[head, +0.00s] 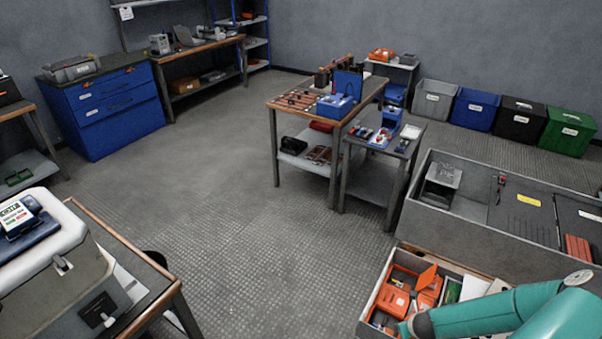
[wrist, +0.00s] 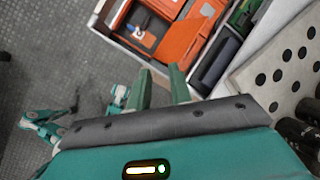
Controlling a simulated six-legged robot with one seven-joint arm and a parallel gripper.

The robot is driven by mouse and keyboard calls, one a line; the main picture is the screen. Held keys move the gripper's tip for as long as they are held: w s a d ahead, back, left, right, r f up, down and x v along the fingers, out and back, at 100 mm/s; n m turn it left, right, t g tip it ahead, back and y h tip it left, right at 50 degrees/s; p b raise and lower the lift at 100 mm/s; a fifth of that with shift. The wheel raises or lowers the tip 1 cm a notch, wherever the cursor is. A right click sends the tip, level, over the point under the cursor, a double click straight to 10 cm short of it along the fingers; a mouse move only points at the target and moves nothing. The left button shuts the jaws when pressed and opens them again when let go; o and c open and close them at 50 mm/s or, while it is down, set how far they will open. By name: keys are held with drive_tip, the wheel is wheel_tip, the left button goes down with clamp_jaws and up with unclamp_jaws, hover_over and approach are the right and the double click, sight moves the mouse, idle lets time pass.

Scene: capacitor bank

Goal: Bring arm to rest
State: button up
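My arm (head: 490,312), teal with grey joints, reaches in from the lower right corner of the head view. It passes over the near side of an open box of orange items. The fingers themselves cannot be made out in the head view. In the wrist view my gripper (wrist: 160,72) shows two green fingers with a gap between them. Nothing is held in the gap. The fingers point toward the box with an orange case (wrist: 158,30), and appear apart from it.
The box (head: 369,312) of orange items stands beside a large grey bin (head: 480,222). A perforated light panel (wrist: 285,70) and dark cylinders (wrist: 306,130) lie close at right in the wrist view. A grey case (head: 50,255) stands at left. The middle floor is clear.

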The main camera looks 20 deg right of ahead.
drive_tip(key=w+a+r+n+y, duration=0.1)
drive_tip(key=w+a+r+n, duration=0.35)
drive_tip(key=r+n, duration=0.4)
drive_tip(key=w+a+r+n, duration=0.3)
drive_tip(key=a+r+n, duration=0.2)
drive_tip(key=r, duration=0.7)
drive_tip(key=w+a+r+n+y, duration=0.1)
drive_tip(key=w+a+r+n, duration=0.3)
drive_tip(key=r+n, duration=0.5)
drive_tip(key=s+a+r+n, duration=0.4)
drive_tip(key=a+r+n, duration=0.2)
drive_tip(key=a+r, duration=0.7)
drive_tip(key=s+a+r+n, duration=0.3)
drive_tip(key=s+r+n, duration=0.1)
drive_tip(key=s+r, duration=0.1)
drive_tip(key=s+a+r+n+t, duration=0.1)
drive_tip(key=s+a+r+n, duration=0.2)
drive_tip(key=s+r, duration=0.2)
drive_tip(key=shift+s+a+r+n+y, duration=0.3)
drive_tip(key=shift+s+n+y, duration=0.1)
drive_tip(key=shift+s, duration=0.6)
drive_tip(key=shift+a, duration=0.1)
